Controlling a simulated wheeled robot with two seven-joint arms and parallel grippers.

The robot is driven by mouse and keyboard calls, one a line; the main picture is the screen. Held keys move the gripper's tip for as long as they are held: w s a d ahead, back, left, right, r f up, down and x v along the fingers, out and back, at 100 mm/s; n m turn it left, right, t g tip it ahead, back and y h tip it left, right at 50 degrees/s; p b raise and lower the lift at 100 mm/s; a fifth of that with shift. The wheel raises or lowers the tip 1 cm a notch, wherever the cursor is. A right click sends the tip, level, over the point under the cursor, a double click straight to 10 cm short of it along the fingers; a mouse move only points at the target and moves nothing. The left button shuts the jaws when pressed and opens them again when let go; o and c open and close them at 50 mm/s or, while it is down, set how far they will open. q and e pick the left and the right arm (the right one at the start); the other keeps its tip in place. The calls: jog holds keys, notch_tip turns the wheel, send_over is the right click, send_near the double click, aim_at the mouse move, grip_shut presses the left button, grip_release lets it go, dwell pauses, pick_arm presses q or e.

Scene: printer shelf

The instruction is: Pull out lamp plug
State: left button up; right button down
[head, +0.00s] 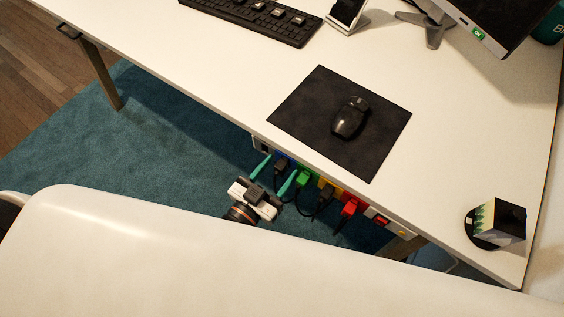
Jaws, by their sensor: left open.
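A power strip (366,216) runs along the desk's front edge, below the tabletop. Its sockets are coloured, with several plugs in them. A dark plug (281,162) sits at the blue socket, a green plug (302,179) at the green, a dark plug (326,192) at the yellow and a red plug (349,208) at the red. I cannot tell which is the lamp's. My left gripper (275,174) is open at the strip's left end, its two teal fingers on either side of the blue socket's plug in the picture. Contact is unclear. My right gripper is not in view.
The white desk (215,65) lies above the strip. On it are a black mouse pad (300,105) with a mouse (350,118), a keyboard (255,18), a monitor (492,22) and a small box (500,219). Dark cords hang below the plugs over blue carpet (150,150).

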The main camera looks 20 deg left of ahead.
aim_at(277, 173)
pick_arm(q)
jog(key=shift+c, duration=0.5)
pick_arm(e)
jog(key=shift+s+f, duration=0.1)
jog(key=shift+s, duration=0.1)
pick_arm(q)
grip_shut()
jog(key=shift+s, duration=0.1)
